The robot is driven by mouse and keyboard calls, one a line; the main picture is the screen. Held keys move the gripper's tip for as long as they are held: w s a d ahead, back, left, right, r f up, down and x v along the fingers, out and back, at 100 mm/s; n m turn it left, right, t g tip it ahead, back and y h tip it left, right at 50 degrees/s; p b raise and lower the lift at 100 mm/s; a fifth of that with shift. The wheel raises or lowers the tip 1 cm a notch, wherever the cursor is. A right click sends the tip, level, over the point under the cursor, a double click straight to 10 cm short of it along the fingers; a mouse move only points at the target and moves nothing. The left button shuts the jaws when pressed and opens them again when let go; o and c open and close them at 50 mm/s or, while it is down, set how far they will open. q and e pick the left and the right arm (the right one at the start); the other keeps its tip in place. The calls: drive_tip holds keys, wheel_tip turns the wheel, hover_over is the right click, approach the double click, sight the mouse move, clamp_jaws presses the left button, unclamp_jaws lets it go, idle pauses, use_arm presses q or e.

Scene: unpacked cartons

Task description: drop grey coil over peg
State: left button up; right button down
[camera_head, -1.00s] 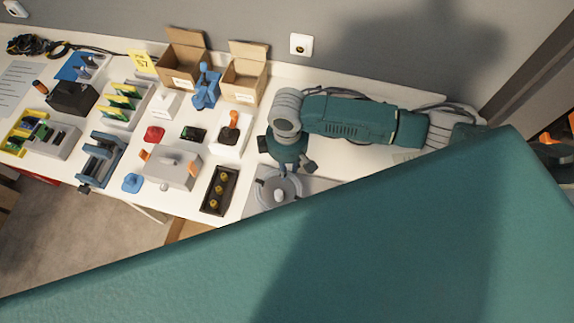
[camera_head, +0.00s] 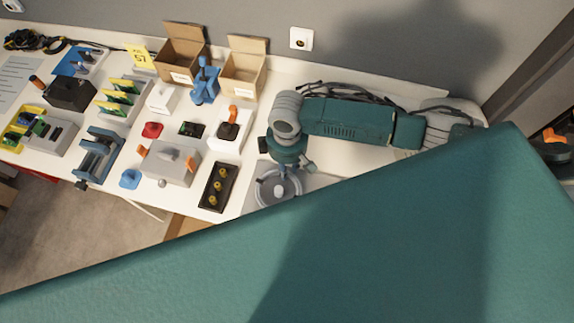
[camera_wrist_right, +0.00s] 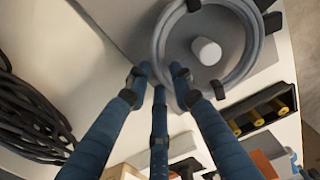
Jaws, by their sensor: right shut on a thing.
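The grey coil (camera_wrist_right: 163,33) is a ring with black bands, shown large in the right wrist view. It encircles the pale peg (camera_wrist_right: 207,51) as seen from above. Whether it hangs above the round grey base (camera_wrist_right: 183,38) or rests on it, I cannot tell. My right gripper (camera_wrist_right: 163,85) is shut on the coil's near edge, its blue fingers reaching up the picture. In the head view the right gripper (camera_head: 288,157) is just above the coil (camera_head: 260,192) and peg (camera_head: 280,190), whose lower edge my own teal body hides. My left gripper does not show.
A black tray with brass pegs (camera_head: 218,187) stands just left of the coil. A grey box with orange handles (camera_head: 170,162) lies further left. Open cartons (camera_head: 243,70) stand at the back. Dark cables (camera_wrist_right: 30,115) lie at left in the wrist view.

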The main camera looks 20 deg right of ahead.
drive_tip(key=shift+f+b, duration=0.3)
drive_tip(key=shift+f, duration=0.4)
drive_tip(key=c, duration=1.4)
unclamp_jaws()
wheel_tip(320, 180, up, 12)
